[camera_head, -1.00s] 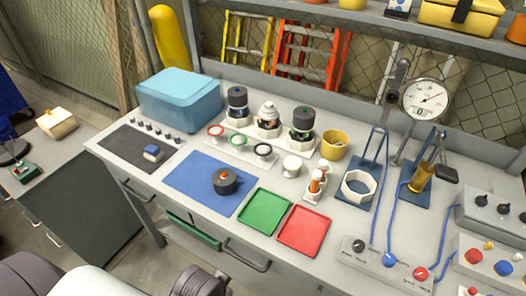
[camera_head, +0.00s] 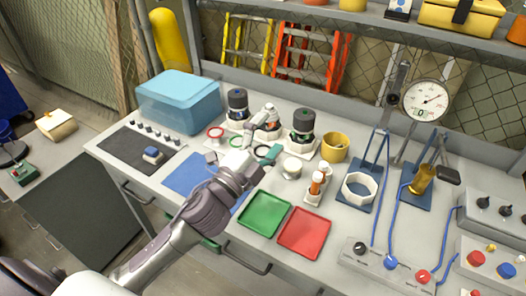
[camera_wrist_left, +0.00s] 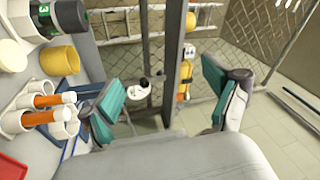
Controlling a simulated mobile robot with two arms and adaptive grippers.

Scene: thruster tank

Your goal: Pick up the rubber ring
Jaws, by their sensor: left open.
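A red ring (camera_head: 216,132) and a green ring (camera_head: 236,141) stand on small holders on the workbench, in front of the row of round canister units. The spot to their right, where a black ring stood earlier, is covered by my left gripper. My left gripper (camera_head: 243,155) is over the bench beside the rings, with its teal-padded fingers spread and nothing between them. The left wrist view shows both pads (camera_wrist_left: 165,92) wide apart, with no ring in sight. My right gripper is in neither view.
Right of the gripper are a white round part (camera_head: 292,167), a yellow cup (camera_head: 334,147) and a holder with orange-banded tubes (camera_head: 316,184). Green (camera_head: 264,213) and red (camera_head: 304,232) trays lie in front. A blue box (camera_head: 179,100) stands at left.

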